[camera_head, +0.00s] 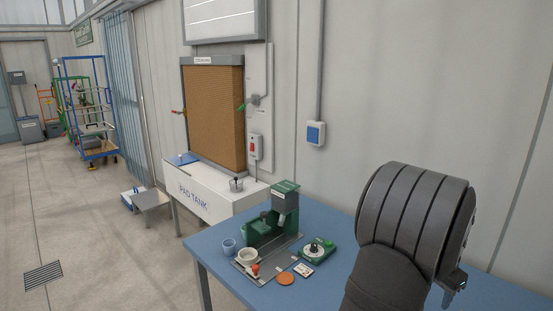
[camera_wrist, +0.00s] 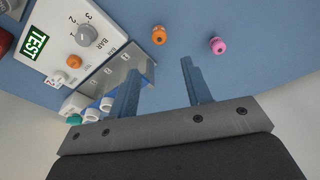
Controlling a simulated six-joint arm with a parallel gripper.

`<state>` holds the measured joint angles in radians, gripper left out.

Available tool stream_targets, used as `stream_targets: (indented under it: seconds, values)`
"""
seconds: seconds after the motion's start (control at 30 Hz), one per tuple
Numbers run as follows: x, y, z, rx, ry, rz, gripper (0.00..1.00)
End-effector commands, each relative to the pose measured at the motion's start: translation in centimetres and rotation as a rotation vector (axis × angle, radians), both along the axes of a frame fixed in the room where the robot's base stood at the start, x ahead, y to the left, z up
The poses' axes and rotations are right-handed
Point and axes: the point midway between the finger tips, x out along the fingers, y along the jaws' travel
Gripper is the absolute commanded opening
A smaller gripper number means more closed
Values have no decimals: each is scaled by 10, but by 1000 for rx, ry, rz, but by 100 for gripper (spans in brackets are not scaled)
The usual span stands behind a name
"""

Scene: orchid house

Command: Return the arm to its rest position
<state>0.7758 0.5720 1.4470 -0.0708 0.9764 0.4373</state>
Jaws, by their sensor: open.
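My arm (camera_head: 415,225) shows in the head view as a thick dark grey ribbed link at the right, raised over the blue table (camera_head: 335,283). My gripper's fingers are not clearly visible there. In the wrist view my gripper (camera_wrist: 161,70) has its two blue-grey fingers spread apart with nothing held between them. Below them lies the blue table surface. A pressure panel (camera_wrist: 75,35) with a knob and a green TEST label is to the left of the fingers.
An orange piece (camera_wrist: 158,35) and a pink piece (camera_wrist: 217,45) lie beyond the fingertips. On the table's left part are a green machine (camera_head: 286,208), a white cup (camera_head: 248,256), a blue cup (camera_head: 229,247), a green dial device (camera_head: 317,250) and an orange disc (camera_head: 285,278). A wall stands behind.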

Motion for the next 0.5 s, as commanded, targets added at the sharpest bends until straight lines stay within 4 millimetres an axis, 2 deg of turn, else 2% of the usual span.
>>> stream_targets:
  seconds: [0.03, 0.5]
  values:
    - [-1, 0, -18, 10, 10, -1, 45]
    - [4, -14, -112, 9, 9, -2, 45]
